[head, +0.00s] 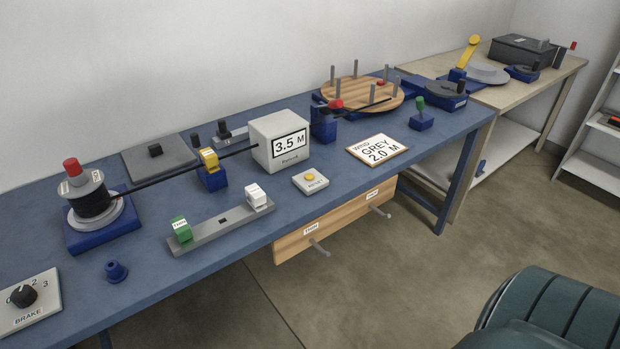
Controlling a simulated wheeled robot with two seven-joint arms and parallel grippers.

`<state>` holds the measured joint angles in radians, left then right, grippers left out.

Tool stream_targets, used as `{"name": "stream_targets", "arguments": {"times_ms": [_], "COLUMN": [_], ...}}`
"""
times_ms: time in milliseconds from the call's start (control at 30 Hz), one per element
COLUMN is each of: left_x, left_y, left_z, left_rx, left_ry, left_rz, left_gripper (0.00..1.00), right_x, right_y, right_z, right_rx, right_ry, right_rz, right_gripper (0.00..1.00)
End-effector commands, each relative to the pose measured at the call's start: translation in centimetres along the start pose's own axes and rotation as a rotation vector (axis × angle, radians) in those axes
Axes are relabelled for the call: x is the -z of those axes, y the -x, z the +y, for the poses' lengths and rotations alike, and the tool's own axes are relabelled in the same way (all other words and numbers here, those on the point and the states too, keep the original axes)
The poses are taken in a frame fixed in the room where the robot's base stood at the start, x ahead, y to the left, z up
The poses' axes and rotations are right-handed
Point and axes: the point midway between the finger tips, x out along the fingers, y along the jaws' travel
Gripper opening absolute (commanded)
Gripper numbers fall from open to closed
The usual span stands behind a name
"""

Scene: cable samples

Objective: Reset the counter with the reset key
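The counter (281,141) is a white box on the blue bench, and its display reads 3.5 M. A black cable (180,175) runs to its left side from the spool (92,200) and shows again on its right side. Neither of my grippers is in view.
A sign (377,149) reads "WIND GREY 2.0 M". A grey rail (222,229) with green and white blocks lies left of the key. The wooden turntable with pegs (362,94) stands behind right. A brake dial (26,297) is at the left. A green chair (555,310) stands on the floor.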

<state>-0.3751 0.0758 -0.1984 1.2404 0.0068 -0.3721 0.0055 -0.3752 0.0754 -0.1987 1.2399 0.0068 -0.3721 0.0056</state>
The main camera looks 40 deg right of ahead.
Motion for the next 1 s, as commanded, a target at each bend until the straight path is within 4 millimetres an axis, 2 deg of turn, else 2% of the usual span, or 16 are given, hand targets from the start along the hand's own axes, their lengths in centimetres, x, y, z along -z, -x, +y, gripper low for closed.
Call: {"name": "stream_targets", "arguments": {"times_ms": [233,400,467,1000], "left_x": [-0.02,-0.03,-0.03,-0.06], "left_y": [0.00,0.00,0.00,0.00], "left_z": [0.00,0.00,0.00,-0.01], "left_rx": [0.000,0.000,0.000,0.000], "left_ry": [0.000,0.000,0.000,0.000], "left_rz": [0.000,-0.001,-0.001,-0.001], "left_gripper": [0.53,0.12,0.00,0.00], "right_x": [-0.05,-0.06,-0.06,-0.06], "right_y": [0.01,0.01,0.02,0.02], "right_z": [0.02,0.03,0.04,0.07], "right_rx": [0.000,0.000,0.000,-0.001], "right_ry": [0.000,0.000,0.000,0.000], "right_rz": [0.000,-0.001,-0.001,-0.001], "right_gripper": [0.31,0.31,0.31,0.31]}}
